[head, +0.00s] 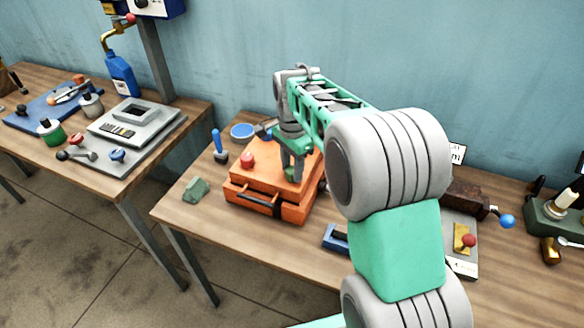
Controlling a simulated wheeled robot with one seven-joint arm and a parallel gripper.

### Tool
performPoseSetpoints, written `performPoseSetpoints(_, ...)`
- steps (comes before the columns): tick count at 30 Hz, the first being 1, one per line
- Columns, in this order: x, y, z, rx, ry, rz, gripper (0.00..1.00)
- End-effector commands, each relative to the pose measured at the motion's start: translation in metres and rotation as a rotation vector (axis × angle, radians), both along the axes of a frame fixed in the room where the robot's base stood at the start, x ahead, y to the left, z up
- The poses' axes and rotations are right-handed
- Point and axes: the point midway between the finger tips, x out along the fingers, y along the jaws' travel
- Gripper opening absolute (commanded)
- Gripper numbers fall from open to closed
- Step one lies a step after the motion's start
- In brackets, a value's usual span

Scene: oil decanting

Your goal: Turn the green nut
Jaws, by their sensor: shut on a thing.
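An orange box (268,197) with a dark front handle sits on the middle table. My arm reaches over it from the right, and my gripper (292,171) points down at the box's top, right of a red knob (247,160). My gripper is shut on a small green piece at the box top, which seems to be the green nut (291,175). The fingers and wrist hide most of it, so its shape and how far it is turned cannot be told.
A blue-handled tool (218,146), a blue round lid (242,131) and a crumpled green cloth (196,189) lie around the box. A blue bracket (336,239) lies to its right. My arm hides part of the table. Another table at left holds a scale (165,128).

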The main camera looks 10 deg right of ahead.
Motion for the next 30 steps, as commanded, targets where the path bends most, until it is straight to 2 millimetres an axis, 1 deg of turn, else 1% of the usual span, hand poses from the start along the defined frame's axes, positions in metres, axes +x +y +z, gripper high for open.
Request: performPoseSetpoints(30,0.0007,-0.0001,0.0007,-0.001,-0.003,0.951,0.00)
